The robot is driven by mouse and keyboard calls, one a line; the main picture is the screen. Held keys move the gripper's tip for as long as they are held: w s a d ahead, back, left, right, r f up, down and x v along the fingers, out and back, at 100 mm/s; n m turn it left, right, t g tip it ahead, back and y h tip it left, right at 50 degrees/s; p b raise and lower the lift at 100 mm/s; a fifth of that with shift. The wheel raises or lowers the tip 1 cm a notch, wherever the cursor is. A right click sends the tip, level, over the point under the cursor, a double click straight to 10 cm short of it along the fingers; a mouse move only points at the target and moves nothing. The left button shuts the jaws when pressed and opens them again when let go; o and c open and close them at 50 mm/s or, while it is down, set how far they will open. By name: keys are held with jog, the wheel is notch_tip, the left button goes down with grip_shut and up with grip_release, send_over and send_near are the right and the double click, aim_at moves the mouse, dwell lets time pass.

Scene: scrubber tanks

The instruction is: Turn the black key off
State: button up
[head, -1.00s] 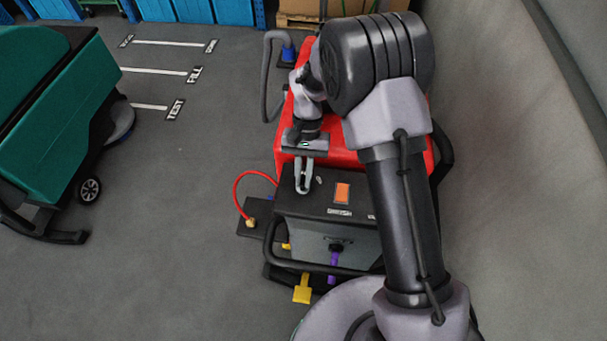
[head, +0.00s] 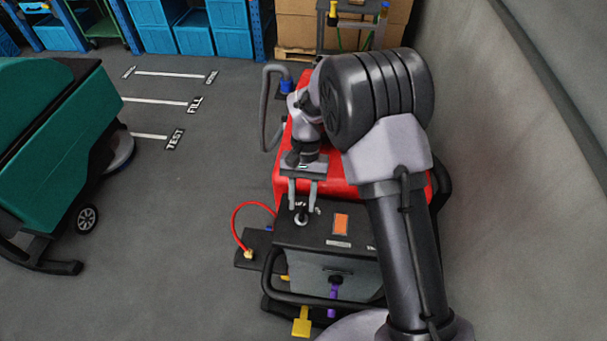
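The red scrubber (head: 345,172) stands in the middle, with a dark control panel (head: 318,231) at its near end. On the panel's left part sits the small black key (head: 301,216) in a pale round switch. My gripper (head: 303,207) points down over the key, its two grey fingers spread apart with nothing between them. The fingertips are just above or beside the key; exact contact cannot be told. A small label by the key is too small to read, and the key's angle is not clear.
An orange square switch (head: 341,224) is on the panel right of the key. A black bar, a purple lever (head: 333,291) and a yellow pedal (head: 302,322) are at the machine's front. A red hose (head: 240,222) loops on the left. A teal scrubber (head: 50,150) stands far left; grey floor lies between.

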jog(key=p+v, duration=0.2)
jog(key=v, duration=1.3)
jog(key=s+d+f+m+t+y+b, duration=0.1)
jog(key=s+d+t+b, duration=0.25)
jog(key=s+b, duration=0.4)
jog(key=s+d+f+m+t+y+b, duration=0.15)
jog(key=s+d+b, duration=0.35)
jog(key=b, duration=0.5)
jog(key=s+d+f+t+b, duration=0.3)
jog(key=s+f+t+b, duration=0.2)
jog(key=s+f+b, duration=0.4)
jog(key=shift+s+d+f+m+h, duration=0.3)
jog(key=shift+s+f+m+h, duration=0.15)
jog(key=shift+s, duration=0.6)
